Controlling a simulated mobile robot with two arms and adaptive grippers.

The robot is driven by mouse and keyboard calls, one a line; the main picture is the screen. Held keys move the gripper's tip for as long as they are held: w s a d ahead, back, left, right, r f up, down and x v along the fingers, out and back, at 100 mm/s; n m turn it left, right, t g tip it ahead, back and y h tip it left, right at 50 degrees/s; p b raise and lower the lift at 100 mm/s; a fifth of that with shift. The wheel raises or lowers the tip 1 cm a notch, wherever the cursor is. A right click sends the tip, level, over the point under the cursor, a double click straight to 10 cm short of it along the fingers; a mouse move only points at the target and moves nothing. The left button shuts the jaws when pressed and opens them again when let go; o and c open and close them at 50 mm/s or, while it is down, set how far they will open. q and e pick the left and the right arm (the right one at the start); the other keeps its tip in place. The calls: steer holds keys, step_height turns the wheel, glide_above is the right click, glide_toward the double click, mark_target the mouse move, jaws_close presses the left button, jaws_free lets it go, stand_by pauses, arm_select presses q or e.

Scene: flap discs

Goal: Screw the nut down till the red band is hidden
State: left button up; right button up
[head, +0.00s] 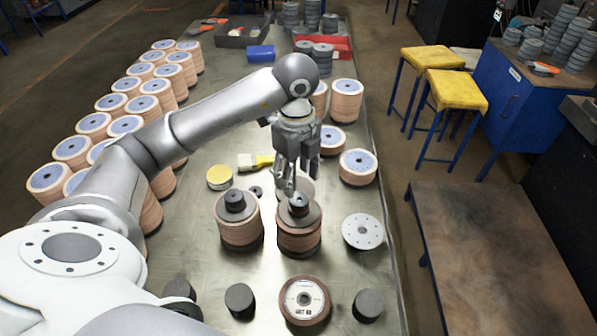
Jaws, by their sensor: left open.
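A stack of brown flap discs (299,240) stands on the metal table with a dark grey plate (313,217) on top. A small dark nut (299,206) sits at the middle of that plate. My left gripper (287,191) points down just above and beside this nut. It is open, and I cannot tell whether a finger touches the nut. A similar stack (239,232) stands to the left with its own dark nut (234,200) on top. I cannot make out a red band on either stack. My right gripper is not in view.
A white perforated disc (362,231) lies to the right. A labelled disc (304,299) and dark cylinders (240,299) are near the front. A yellow tin (219,177) and a brush (255,162) lie behind. Rows of disc stacks (110,103) line the left edge.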

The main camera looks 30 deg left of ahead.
mark_target(299, 200)
arm_select(q)
steer(key=shift+d+f, duration=0.15)
steer(key=shift+f, duration=0.4)
step_height(299, 200, down, 2)
steer(key=shift+w+d+b, duration=0.1)
steer(key=shift+d+b, duration=0.05)
steer(key=shift+b, duration=0.8)
steer(key=shift+f, duration=0.35)
step_height(299, 200, down, 2)
steer(key=shift+b, duration=1.05)
steer(key=shift+f+b, duration=0.7)
steer(key=shift+f, duration=0.2)
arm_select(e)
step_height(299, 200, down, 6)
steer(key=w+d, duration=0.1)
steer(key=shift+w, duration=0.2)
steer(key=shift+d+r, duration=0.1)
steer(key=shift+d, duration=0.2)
